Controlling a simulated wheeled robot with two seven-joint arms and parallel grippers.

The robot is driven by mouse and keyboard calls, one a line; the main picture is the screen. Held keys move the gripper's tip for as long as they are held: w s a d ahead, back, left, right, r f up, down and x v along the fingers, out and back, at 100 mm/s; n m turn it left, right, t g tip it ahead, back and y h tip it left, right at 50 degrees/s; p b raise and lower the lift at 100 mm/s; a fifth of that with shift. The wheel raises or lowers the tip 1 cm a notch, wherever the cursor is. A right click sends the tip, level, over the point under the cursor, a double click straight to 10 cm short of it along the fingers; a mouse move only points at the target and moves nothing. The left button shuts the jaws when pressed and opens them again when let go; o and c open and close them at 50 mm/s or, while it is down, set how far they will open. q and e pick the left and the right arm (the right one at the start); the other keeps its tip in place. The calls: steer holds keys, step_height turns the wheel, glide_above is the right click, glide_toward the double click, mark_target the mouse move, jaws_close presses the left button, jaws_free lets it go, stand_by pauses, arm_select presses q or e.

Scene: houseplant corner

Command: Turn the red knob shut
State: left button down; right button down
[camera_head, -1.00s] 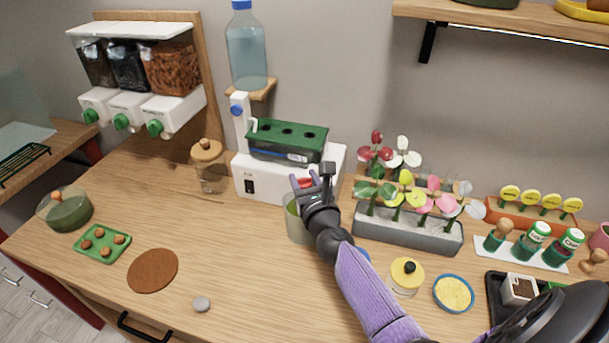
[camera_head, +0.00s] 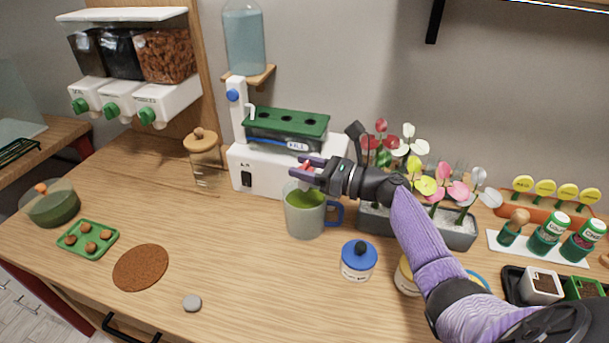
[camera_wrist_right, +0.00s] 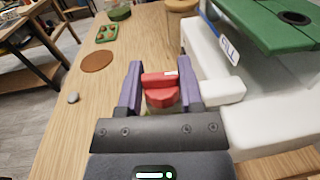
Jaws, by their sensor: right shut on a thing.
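The red knob (camera_wrist_right: 160,96) is on the front of the white machine (camera_head: 262,182), beside a short white spout (camera_wrist_right: 222,92). In the head view a little of the red knob (camera_head: 306,167) shows between my fingers. My right gripper (camera_head: 305,172) comes in from the right, above the jug. In the wrist view its two purple fingers (camera_wrist_right: 160,82) lie on either side of the knob, shut on it. A white mark shows on the knob's top edge. My left gripper is not in view.
A clear jug (camera_head: 304,218) with green contents and a blue handle stands below my gripper. A blue-lidded pot (camera_head: 359,268) is in front of it. A grey flower planter (camera_head: 456,234) stands close on the right. The counter's front middle is mostly clear.

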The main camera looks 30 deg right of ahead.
steer(key=shift+n+g+y+b, duration=0.6)
steer(key=shift+n+g+y, duration=0.1)
steer(key=shift+y, duration=0.2)
steer(key=shift+c, duration=1.3)
jaws_free()
steer(key=v, duration=0.9)
steer(key=shift+s+d+p, duration=0.3)
steer(key=shift+p, duration=0.15)
